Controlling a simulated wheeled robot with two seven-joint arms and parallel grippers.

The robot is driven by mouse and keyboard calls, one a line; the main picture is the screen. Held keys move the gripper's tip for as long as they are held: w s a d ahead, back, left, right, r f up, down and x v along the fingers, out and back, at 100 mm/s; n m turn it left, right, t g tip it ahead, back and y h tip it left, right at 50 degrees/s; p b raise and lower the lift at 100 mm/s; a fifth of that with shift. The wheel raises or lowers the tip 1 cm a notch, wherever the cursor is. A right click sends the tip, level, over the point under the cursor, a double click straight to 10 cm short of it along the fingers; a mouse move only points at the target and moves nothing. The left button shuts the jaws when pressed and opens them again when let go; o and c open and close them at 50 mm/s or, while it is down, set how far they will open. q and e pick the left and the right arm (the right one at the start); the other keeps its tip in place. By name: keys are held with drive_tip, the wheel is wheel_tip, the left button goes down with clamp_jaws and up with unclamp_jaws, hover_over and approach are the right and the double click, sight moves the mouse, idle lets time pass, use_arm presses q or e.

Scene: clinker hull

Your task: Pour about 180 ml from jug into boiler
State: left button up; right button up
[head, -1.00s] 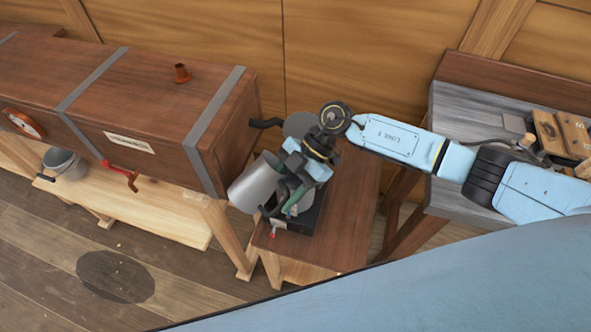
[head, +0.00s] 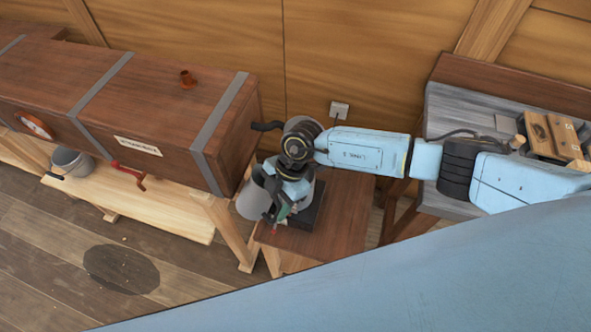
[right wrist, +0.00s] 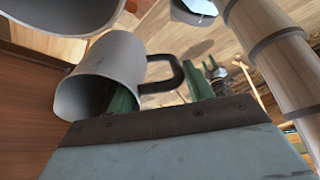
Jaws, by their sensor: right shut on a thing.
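A grey jug (head: 249,202) with a dark handle is at my right gripper (head: 279,207), over the left edge of the small wooden table. In the right wrist view the jug (right wrist: 100,72) looks tilted; its handle is by the green fingers (right wrist: 160,95). The gripper is shut on the jug. A grey rim also shows at the top left of the wrist view (right wrist: 60,12). No liquid is visible. My left gripper is out of view.
The small wooden table (head: 345,215) carries a black base (head: 311,212). A long banded wooden chest (head: 150,100) stands at left, with a grey bucket (head: 72,162) beneath. A grey bench (head: 450,120) is at right. A dark patch (head: 120,268) marks the floor.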

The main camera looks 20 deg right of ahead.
drive_tip(key=shift+s+a+f+h, duration=0.15)
drive_tip(key=shift+a+f+h, duration=0.55)
drive_tip(key=shift+f, duration=0.05)
drive_tip(key=a+h, duration=0.1)
drive_tip(key=a+f+t+h, duration=0.1)
drive_tip(key=h, duration=0.1)
drive_tip(key=shift+s+a+f+t, duration=0.2)
drive_tip(key=shift+s+t, duration=0.1)
drive_tip(key=shift+s, duration=0.1)
drive_tip(key=shift+h, duration=0.3)
drive_tip(key=shift+d, duration=0.15)
